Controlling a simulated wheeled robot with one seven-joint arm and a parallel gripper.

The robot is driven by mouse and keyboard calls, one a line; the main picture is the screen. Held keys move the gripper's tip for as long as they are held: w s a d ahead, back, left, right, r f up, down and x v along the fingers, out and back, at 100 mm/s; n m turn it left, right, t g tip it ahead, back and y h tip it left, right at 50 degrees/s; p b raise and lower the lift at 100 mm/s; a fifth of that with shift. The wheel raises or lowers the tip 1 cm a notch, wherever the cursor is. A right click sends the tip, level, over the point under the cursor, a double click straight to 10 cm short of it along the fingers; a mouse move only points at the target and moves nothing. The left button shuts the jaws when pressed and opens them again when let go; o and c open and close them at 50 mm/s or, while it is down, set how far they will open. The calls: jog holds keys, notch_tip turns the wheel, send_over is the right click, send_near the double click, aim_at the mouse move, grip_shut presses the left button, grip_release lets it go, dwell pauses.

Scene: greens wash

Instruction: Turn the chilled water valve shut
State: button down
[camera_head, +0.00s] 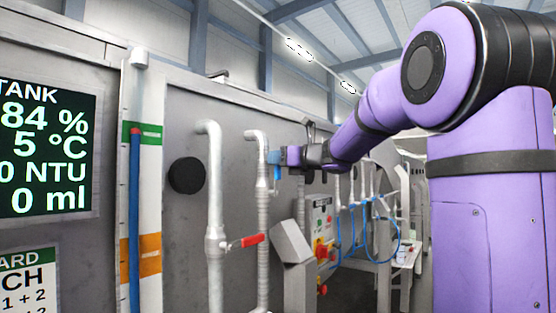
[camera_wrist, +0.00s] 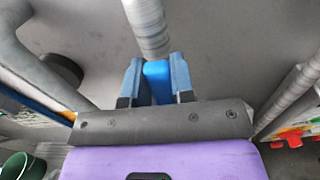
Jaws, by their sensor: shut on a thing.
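A blue valve handle (camera_wrist: 157,82) lies between the two fingers of my gripper (camera_wrist: 157,68) in the wrist view, directly below a pale metal pipe (camera_wrist: 147,25). My gripper is shut on this handle. In the head view my gripper (camera_head: 276,164) reaches in from the right at the second vertical pipe (camera_head: 262,207), at about mid-height of the picture. Fingers and handle are small and both bluish there, so the handle's exact angle and the valve body are hard to make out. No label naming the chilled water valve is readable.
A tank display (camera_head: 45,150) reads 84 % and 5 °C. A grey box (camera_head: 291,243) and a control panel with red knobs (camera_head: 322,250) stand below and right of my gripper.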

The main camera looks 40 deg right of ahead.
jog(key=shift+d, duration=0.1)
jog(key=w+d+f+m, duration=0.3)
jog(key=d+f+m, duration=0.5)
jog(key=m, duration=0.9)
jog(key=shift+d+f+m, duration=0.3)
jog(key=shift+d+f, duration=0.05)
jog(key=shift+f, duration=0.6)
jog(key=shift+w, duration=0.1)
jog(key=c, duration=1)
grip_release()
jog(key=shift+o, duration=0.2)
jog(key=v, duration=1)
jog(key=shift+s, duration=0.4)
jog(key=shift+d, duration=0.15)
